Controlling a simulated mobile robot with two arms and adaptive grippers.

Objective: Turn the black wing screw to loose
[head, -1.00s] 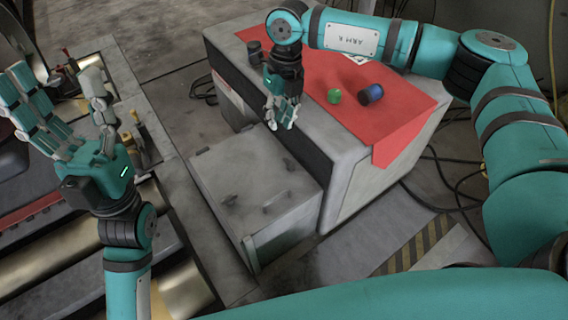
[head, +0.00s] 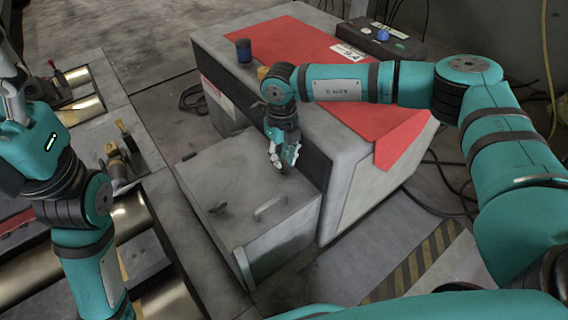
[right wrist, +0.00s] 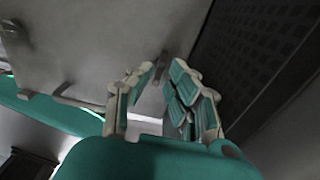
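A grey box lid (head: 245,170) carries several small dark wing-shaped screws and a bar handle (head: 271,208). One wing screw (head: 219,209) is near the front left of the lid and another (head: 188,156) at the back left. My right gripper (head: 281,158) points down over the lid's right side. In the right wrist view its fingers (right wrist: 162,76) are apart, and a dark wing screw (right wrist: 163,58) shows just beyond and between the fingertips. I cannot tell whether they touch it. My left gripper (head: 22,115) is at the left edge, its fingers partly cut off.
A larger grey cabinet with a red top (head: 285,38) stands against the lid's right side, close to my right gripper. Metal rollers (head: 135,220) lie at left.

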